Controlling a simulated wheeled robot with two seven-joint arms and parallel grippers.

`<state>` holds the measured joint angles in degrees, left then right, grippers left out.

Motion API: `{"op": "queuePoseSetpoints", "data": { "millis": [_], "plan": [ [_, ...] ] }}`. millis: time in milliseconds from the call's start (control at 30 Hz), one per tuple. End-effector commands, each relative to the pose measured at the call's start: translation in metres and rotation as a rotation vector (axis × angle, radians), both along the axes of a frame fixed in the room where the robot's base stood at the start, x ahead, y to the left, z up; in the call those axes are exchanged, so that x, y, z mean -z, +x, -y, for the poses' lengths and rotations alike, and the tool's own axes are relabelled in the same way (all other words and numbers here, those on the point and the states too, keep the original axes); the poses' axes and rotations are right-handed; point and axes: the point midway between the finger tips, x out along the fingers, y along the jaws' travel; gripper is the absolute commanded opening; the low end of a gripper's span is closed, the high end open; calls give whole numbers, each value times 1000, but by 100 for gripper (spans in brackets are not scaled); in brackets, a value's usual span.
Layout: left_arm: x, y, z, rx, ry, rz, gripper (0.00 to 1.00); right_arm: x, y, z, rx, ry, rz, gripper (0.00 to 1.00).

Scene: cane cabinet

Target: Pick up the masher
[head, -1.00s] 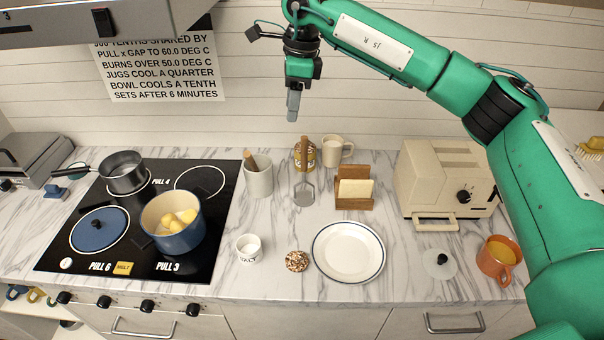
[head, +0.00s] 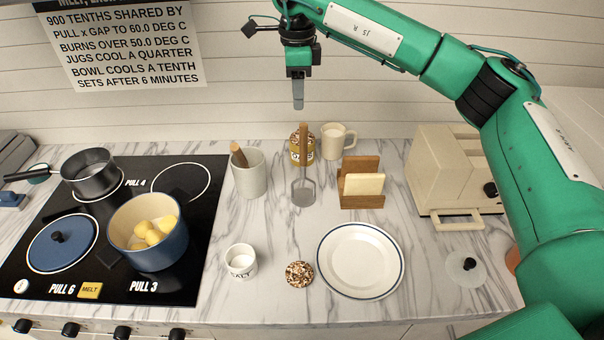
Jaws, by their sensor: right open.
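The masher (head: 303,190) has an upright wooden handle and a grey metal head at its lower end. It appears upright on the marble counter, in front of a jar with a yellow label (head: 296,150). My right gripper (head: 298,106) is open and empty, pointing down. In the picture it is just above the top of the masher's handle, apart from it. Its fingers overlap from this angle, so their gap does not show. My left gripper is out of view.
A utensil crock (head: 250,180) stands left of the masher. A cream mug (head: 334,147) and a wooden holder (head: 361,201) are to its right. A plate (head: 398,272), a salt pot (head: 240,270) and a speckled round item (head: 299,284) lie in front. A blue pot (head: 160,257) holds yellow pieces.

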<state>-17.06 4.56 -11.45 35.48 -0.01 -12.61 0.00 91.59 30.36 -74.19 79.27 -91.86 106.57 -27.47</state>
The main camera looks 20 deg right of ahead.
Motion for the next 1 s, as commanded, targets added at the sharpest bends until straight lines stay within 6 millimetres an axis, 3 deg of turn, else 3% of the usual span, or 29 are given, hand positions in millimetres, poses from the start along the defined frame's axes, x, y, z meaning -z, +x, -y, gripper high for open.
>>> {"op": "queuePoseSetpoints", "data": {
  "millis": [300, 567, 800, 1000],
  "plan": [
    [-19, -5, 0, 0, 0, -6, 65, 55, -1, 1, 0, 0, -3, 44],
    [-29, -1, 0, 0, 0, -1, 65, 71, -4, 4, 1, 1, -4, 44],
    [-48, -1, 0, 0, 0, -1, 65, 103, -9, 10, 0, 0, -5, 44],
    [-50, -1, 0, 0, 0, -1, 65, 116, -8, 10, -1, 1, -1, 44]
  ]
}}
